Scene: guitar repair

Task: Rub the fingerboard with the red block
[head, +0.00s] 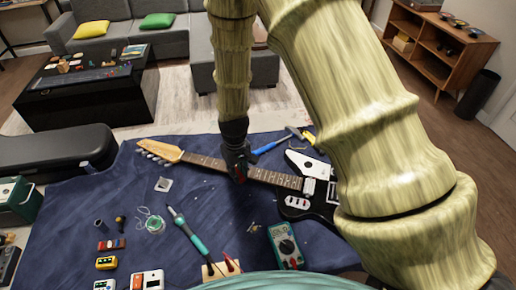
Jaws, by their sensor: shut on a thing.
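An electric guitar lies on a dark blue cloth (75,235), its light wooden headstock (162,151) to the left and its black body (322,205) to the right. Its fingerboard (272,177) runs between them. My gripper (238,172) points down over the middle of the fingerboard, shut on a small red block (239,180). The block is mostly hidden by the dark fingers. It is at or very close to the fingerboard; I cannot tell whether it touches. My arm hides part of the guitar body's right side.
In front are a soldering iron (185,230), a solder spool (155,225), a green multimeter (286,245) and several small boxes. A black case (55,152) is at left. The cloth left of the neck is fairly clear.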

